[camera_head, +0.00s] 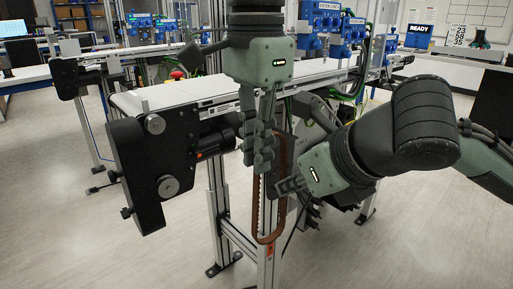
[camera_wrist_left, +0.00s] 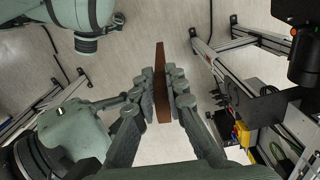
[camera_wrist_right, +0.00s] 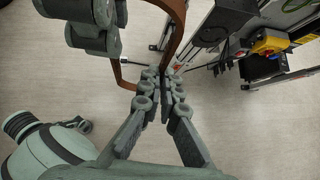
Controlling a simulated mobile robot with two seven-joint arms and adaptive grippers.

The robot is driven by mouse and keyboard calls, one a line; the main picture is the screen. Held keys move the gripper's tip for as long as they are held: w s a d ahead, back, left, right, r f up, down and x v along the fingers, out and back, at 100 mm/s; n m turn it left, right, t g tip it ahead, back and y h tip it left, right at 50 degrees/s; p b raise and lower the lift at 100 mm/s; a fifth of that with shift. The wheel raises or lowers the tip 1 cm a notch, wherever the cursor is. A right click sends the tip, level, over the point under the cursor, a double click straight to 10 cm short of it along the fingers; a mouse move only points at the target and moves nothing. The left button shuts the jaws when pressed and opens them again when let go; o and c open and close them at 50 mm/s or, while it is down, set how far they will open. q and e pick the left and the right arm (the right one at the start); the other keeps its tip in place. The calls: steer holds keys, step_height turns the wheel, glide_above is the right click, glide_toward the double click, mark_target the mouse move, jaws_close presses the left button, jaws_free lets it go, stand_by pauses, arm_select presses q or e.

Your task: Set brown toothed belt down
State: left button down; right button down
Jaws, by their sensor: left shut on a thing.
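The brown toothed belt (camera_head: 283,155) hangs as a long narrow loop below my left gripper (camera_head: 262,158), its lower bend near the frame post. My left gripper points down and is shut on the belt, whose edge (camera_wrist_left: 162,85) shows between the fingers in the left wrist view. My right gripper (camera_head: 284,187) comes from the right, with its fingertips at the hanging belt. In the right wrist view the belt (camera_wrist_right: 178,35) runs down to the fingertips of my right gripper (camera_wrist_right: 163,82). The fingers are close together, but whether they clamp the belt is unclear.
The belt conveyor (camera_head: 190,93) stands behind the grippers, with a black end housing (camera_head: 145,165) and a black motor (camera_head: 215,140) at left. An aluminium post (camera_head: 268,265) stands beside the belt's lower end. Open floor (camera_head: 120,250) lies at the front left.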

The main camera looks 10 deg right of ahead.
steer(key=c, duration=1.6)
jaws_free()
steer(key=shift+c, duration=0.2)
